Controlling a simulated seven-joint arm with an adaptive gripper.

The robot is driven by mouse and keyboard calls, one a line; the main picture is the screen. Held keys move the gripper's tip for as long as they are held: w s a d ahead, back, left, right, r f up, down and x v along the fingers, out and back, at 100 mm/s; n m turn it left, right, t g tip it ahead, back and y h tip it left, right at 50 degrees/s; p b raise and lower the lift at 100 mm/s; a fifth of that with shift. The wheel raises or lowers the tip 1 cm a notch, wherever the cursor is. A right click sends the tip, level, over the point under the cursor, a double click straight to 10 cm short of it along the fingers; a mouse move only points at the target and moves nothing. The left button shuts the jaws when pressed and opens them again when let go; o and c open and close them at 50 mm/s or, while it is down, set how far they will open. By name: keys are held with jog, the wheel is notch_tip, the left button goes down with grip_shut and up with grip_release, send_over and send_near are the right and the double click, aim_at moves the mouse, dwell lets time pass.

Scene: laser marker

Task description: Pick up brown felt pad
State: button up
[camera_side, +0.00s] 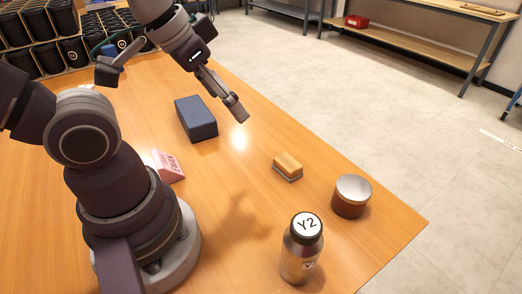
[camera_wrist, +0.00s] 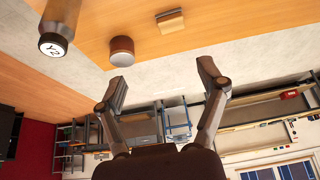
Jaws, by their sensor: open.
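A small block with a tan top and a grey lower layer (camera_side: 288,165) lies on the table, right of centre in the side view. It also shows at the top of the wrist view (camera_wrist: 170,21). It is the nearest match to the brown felt pad, but I cannot tell its material. My gripper (camera_side: 230,101) is above the table, up and left of the block, apart from it. In the wrist view its two fingers (camera_wrist: 161,80) are spread with nothing between them.
A round brown container with a grey lid (camera_side: 351,197) and a bottle marked Y2 (camera_side: 301,255) stand near the block. A dark blue box (camera_side: 196,119) and a pink labelled block (camera_side: 168,166) lie to the left. Bare table surrounds the tan block.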

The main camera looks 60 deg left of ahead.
jog(key=n+g, duration=0.6)
jog(key=n, duration=1.2)
send_over(288, 161)
jog(key=f, duration=1.1)
jog(key=shift+d, duration=0.2)
jog(key=shift+n, duration=0.3)
notch_tip(288, 161, down, 10)
jog(key=shift+a+r, duration=0.1)
jog(key=shift+a, duration=0.05)
jog(key=c, duration=1.1)
jog(key=shift+r, duration=0.1)
jog(key=shift+c, duration=0.2)
